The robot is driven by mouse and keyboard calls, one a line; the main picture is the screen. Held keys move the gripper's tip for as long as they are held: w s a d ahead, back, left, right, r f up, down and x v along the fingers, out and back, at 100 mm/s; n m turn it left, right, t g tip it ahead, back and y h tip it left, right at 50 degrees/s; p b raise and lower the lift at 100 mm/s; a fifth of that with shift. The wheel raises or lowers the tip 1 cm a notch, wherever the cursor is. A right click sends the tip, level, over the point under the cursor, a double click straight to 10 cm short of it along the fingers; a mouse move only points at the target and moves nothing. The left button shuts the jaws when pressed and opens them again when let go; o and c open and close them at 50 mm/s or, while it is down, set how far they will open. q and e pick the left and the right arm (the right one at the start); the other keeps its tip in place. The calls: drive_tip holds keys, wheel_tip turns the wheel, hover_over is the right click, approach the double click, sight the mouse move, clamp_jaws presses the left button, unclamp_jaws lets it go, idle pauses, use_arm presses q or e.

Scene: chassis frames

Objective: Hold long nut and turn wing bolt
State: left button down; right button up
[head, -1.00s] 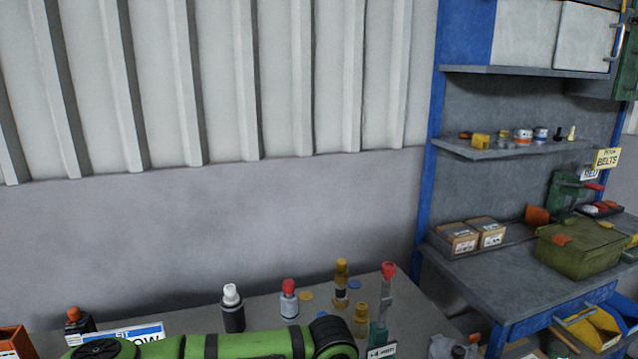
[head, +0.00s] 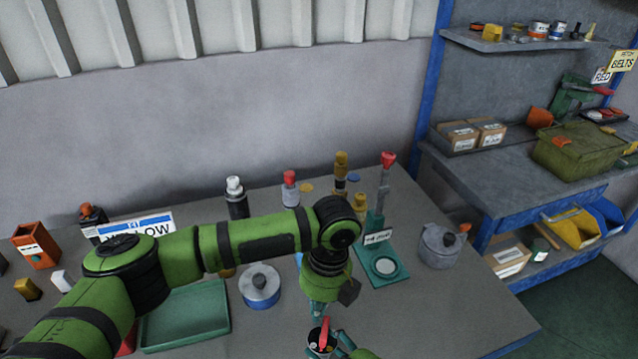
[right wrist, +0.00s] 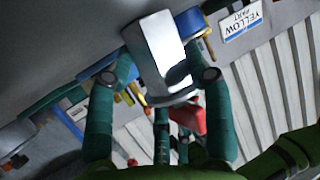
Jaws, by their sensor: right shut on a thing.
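A silver block-like piece, which looks like the long nut (right wrist: 153,48), sits between the teal fingers of my right gripper (right wrist: 157,76) in the right wrist view. That gripper is shut on it. A red piece, which looks like the wing bolt (right wrist: 187,116), shows just below the nut. In the head view the red piece (head: 325,333) stands at the bottom edge, by my right gripper (head: 325,346), which is partly cut off. My left gripper (head: 317,308) points down just above the red piece. Its fingertips are small and partly hidden, so I cannot tell its opening or any contact.
Below my left arm lie a green tray (head: 186,318) and a round lidded tin (head: 260,287). A green stand with a red top (head: 382,262) and a grey pot (head: 440,246) are to the right. Several bottles line the back. The bench's front right is clear.

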use_arm(q)
drive_tip(key=shift+d, duration=0.6)
wheel_tip(320, 180, up, 6)
drive_tip(key=w, duration=0.1)
drive_tip(key=shift+w, duration=0.15)
idle(0.4)
wheel_tip(320, 180, down, 6)
drive_tip(key=a, duration=0.1)
drive_tip(key=shift+s+a, duration=0.2)
drive_tip(key=shift+a, duration=0.2)
idle(0.4)
drive_tip(key=shift+s+d, duration=0.35)
drive_tip(key=shift+s, duration=0.25)
idle(1.0)
